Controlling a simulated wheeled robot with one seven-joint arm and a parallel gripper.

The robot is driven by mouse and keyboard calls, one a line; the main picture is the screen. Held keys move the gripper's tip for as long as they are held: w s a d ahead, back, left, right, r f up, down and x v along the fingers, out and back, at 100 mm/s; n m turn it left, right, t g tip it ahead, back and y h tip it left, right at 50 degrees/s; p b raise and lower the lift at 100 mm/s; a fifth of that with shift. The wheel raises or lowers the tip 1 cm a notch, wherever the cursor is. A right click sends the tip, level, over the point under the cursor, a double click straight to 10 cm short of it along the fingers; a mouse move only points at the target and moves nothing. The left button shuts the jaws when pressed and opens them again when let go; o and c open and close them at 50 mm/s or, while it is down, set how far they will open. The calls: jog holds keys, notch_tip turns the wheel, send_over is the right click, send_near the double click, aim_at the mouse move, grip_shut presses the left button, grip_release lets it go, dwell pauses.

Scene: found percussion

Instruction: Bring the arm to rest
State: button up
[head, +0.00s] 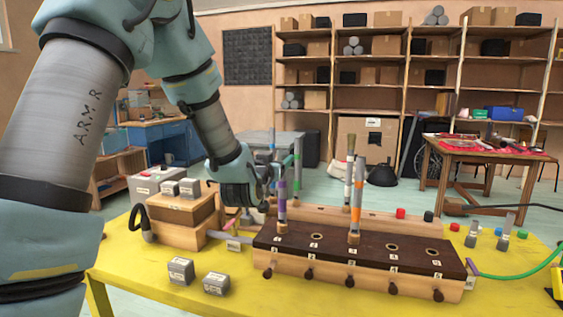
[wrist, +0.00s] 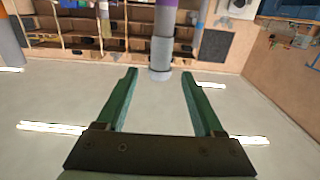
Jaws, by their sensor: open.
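My gripper (head: 267,188) is open and empty, low over the table, just behind and left of a grey tube with a purple band (head: 282,199). That tube stands upright in the leftmost hole of a dark-topped wooden block (head: 325,250). In the wrist view my open green fingers (wrist: 160,72) point toward the purple-banded tube (wrist: 162,48), which shows in the gap between them, apart from both. I cannot tell its exact distance from the fingertips. My arm reaches in from the upper left of the head view.
A green-banded tube (head: 297,160) stands behind. A wooden box (head: 182,208) and grey weights (head: 216,284) sit left on the yellow table (head: 135,262). Red and black caps and a green cable lie right.

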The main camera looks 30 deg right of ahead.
jog(key=b+v, duration=0.2)
jog(key=v, duration=0.4)
jog(key=w+a+f+n+g+y, duration=0.1)
jog(key=a+f+n+g+y, duration=0.1)
jog(key=a+f+y, duration=0.45)
jog(key=w+a+f+n+g+y, duration=0.15)
jog(key=a+f, duration=0.25)
jog(key=a, duration=0.6)
jog(key=s+a+f+n+g+y, duration=0.2)
jog(key=s+a+f+g, duration=0.1)
jog(key=s+a, duration=0.4)
jog(key=s+a+f+n+g+y, duration=0.2)
jog(key=s+a+g, duration=0.3)
jog(key=a, duration=0.7)
jog(key=shift+s+f+p, duration=0.3)
jog(key=shift+s+f, duration=0.3)
jog(key=shift+s, duration=0.35)
